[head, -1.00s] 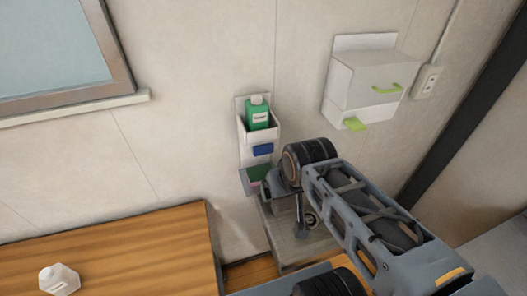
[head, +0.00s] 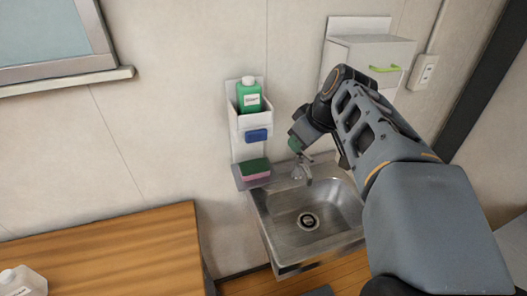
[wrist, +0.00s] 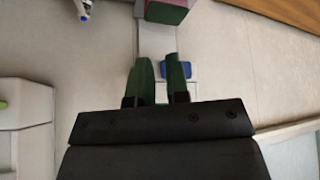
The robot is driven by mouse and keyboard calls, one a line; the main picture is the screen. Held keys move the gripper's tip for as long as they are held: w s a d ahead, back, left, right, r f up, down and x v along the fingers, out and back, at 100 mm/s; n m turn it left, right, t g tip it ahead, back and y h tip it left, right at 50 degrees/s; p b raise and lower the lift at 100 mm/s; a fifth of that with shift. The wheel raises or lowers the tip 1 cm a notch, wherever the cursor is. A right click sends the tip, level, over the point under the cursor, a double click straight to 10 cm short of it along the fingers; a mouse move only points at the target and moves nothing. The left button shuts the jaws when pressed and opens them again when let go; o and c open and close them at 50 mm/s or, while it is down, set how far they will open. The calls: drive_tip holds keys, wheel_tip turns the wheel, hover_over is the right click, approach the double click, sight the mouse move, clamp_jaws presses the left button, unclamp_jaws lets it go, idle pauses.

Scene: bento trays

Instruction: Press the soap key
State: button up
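The blue soap key (head: 257,135) is on the front of a white wall holder (head: 242,122), under a green bottle (head: 249,97) with a white cap. My gripper (head: 296,144) is to the right of the key and slightly lower in the head view, apart from it. In the wrist view my gripper's two green fingers (wrist: 160,72) stand a little apart with nothing between them. A small blue patch, probably the key (wrist: 190,72), shows beside the right finger, partly hidden by it.
A green and pink sponge (head: 255,169) sits on a shelf below the key. A metal sink (head: 284,208) with a faucet (head: 308,172) lies below my gripper. A white wall box (head: 369,51) is to the right, partly behind my arm. A wooden table (head: 110,245) is at the left.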

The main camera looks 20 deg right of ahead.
sight(256, 136)
drive_tip(key=r+n, duration=0.1)
drive_tip(key=n, duration=0.1)
drive_tip(key=a+r+n+y, duration=0.1)
drive_tip(key=r+n, duration=0.1)
drive_tip(key=n, duration=0.1)
drive_tip(key=a+r+n, duration=0.1)
drive_tip(key=r+n, duration=0.1)
drive_tip(key=shift+n+y, duration=0.4)
clamp_jaws()
drive_tip(key=shift+s+a+r+n, duration=0.1)
drive_tip(key=shift+a+n, duration=0.1)
drive_tip(key=shift+n, duration=0.65)
drive_tip(key=shift+s+a+r+n, duration=0.1)
drive_tip(key=shift+a+n, duration=0.05)
drive_tip(key=shift+n, duration=0.7)
drive_tip(key=w+a+f+p, duration=0.2)
drive_tip(key=w+a+f, duration=0.1)
drive_tip(key=w+f, duration=0.5)
drive_tip(key=shift+w+a+p, duration=0.3)
drive_tip(key=shift+w+a, duration=0.05)
